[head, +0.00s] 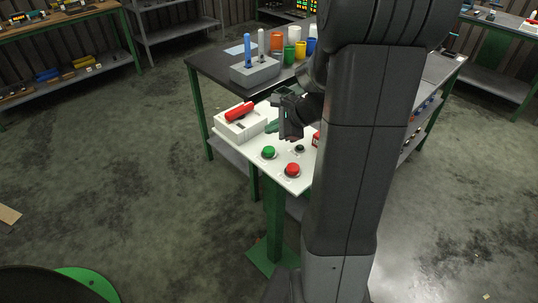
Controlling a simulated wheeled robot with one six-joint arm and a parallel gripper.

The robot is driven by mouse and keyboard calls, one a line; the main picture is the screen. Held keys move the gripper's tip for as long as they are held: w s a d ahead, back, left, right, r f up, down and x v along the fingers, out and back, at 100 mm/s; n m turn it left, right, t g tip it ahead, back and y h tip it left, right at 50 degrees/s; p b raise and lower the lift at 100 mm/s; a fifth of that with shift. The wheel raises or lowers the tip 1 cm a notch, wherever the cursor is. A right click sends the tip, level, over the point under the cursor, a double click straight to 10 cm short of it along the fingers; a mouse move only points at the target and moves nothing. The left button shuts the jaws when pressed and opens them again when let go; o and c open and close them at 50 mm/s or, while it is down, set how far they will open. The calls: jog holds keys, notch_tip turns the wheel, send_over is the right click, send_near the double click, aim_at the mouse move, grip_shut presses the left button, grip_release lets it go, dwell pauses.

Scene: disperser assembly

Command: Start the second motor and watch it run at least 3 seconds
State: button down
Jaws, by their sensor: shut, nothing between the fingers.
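A white control panel (284,180) stands on a green post in front of the dark workbench. It carries a green button (268,152), a red button (292,169) and a small black knob or button (300,149). A red part (316,139) shows beside my arm. A white box with a red handle (239,112) sits at the panel's far left. My gripper (287,122) is shut and empty, near the panel's far part and behind the buttons; I cannot tell whether it touches anything. A dark green part (272,127) is beside it. No motor is clearly recognizable; my arm hides the panel's right side.
The dark workbench (207,63) behind holds a grey block (255,71) with blue and white upright cylinders, and several coloured cups (300,49). Shelves and benches line the back. The floor (130,170) on the left is mostly open.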

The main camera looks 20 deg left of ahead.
aim_at(267, 148)
jog(key=shift+f+b, duration=1.5)
jog(key=shift+f, duration=0.8)
jog(key=shift+f+b, duration=0.3)
jog(key=shift+f, duration=0.1)
jog(key=shift+f+b, duration=0.75)
jog(key=shift+f, duration=0.15)
dwell(0.9)
jog(key=shift+r, duration=0.1)
jog(key=shift+r+p, duration=1.15)
jog(key=shift+r, duration=0.05)
jog(key=shift+r, duration=0.1)
notch_tip(267, 148, up, 5)
jog(key=p, duration=0.4)
